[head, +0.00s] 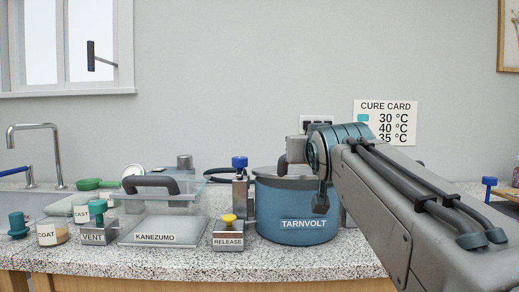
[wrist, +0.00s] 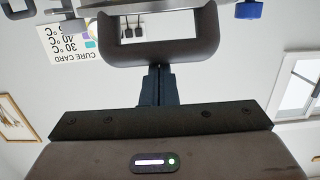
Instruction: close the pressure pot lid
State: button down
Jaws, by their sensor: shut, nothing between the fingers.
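The blue pressure pot (head: 297,225), labelled TARNVOLT, stands on the counter at right of centre in the head view. Its grey lid (head: 268,171) shows at the pot's top and looks level, but my arm covers the right part. In the wrist view, which is upside down, a dark loop handle (wrist: 205,45) lies just beyond my fingertips, apparently the lid's handle. My gripper (wrist: 155,72) is shut and empty, its tips at or very near the handle's bar. Contact cannot be told. The fingertips are hidden in the head view.
Left of the pot stand a blue-knobbed post (head: 239,185), the RELEASE block (head: 228,236) with a yellow knob, the clear KANEZUMO box (head: 160,225) and the VENT block (head: 95,233). A sink tap (head: 35,150) is at far left.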

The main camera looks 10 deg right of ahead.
jog(key=shift+s+a+f+b, duration=0.1)
jog(key=shift+s+f+b, duration=0.1)
jog(key=shift+f+b, duration=0.35)
jog(key=shift+s+f+b, duration=0.15)
jog(key=shift+f+b, duration=0.1)
jog(key=shift+f, duration=0.45)
jog(key=shift+r, duration=0.1)
